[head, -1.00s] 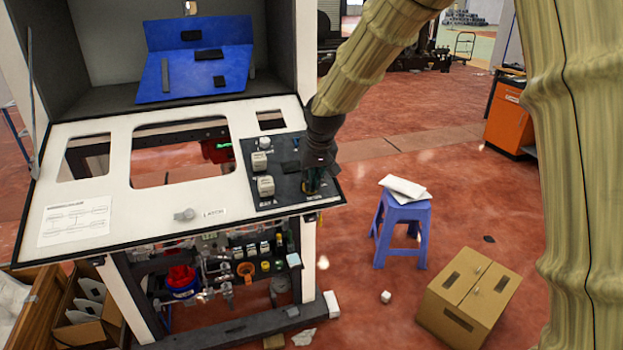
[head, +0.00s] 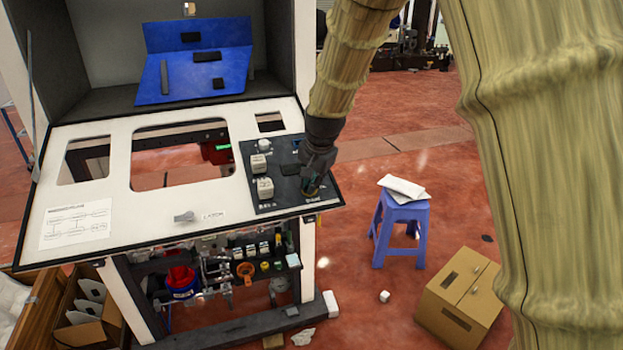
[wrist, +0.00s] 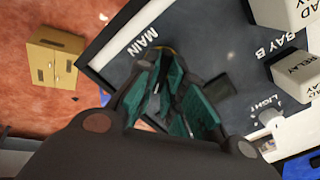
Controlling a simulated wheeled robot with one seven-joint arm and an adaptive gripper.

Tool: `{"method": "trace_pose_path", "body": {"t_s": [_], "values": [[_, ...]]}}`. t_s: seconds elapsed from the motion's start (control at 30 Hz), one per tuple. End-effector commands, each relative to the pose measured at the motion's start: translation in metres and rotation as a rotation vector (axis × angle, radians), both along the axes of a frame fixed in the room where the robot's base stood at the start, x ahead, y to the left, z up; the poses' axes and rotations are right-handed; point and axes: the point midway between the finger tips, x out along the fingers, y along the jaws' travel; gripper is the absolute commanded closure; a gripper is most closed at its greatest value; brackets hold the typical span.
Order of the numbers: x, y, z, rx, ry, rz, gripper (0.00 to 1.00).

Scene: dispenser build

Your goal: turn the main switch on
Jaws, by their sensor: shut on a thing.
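The dark control panel (head: 262,200) is at the right end of the white console top (head: 110,225). My gripper (head: 311,184) reaches down to the panel's front right corner. In the wrist view its teal fingers (wrist: 172,68) are closed together just beside the MAIN label (wrist: 141,42). They are shut on the main switch, which they hide almost fully. Only a thin yellowish edge of the main switch (wrist: 166,50) shows between the tips. I cannot tell which way the switch is turned.
Pale relay blocks (head: 265,188) stand on the panel left of my gripper. A grey latch knob (head: 184,217) sits on the console's front. A blue stool (head: 400,228) and a cardboard box (head: 458,292) stand on the floor to the right.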

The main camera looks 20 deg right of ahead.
Motion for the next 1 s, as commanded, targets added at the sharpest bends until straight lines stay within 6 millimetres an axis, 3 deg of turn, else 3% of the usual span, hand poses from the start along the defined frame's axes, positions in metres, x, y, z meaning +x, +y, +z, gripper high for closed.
{"method": "trace_pose_path", "body": {"t_s": [0.5, 1.0], "values": [[-0.0010, -0.0012, 0.0025, 0.162, 0.004, -0.406, 1.00], [-0.0014, -0.0018, 0.0004, 0.228, 0.005, -0.567, 1.00]]}}
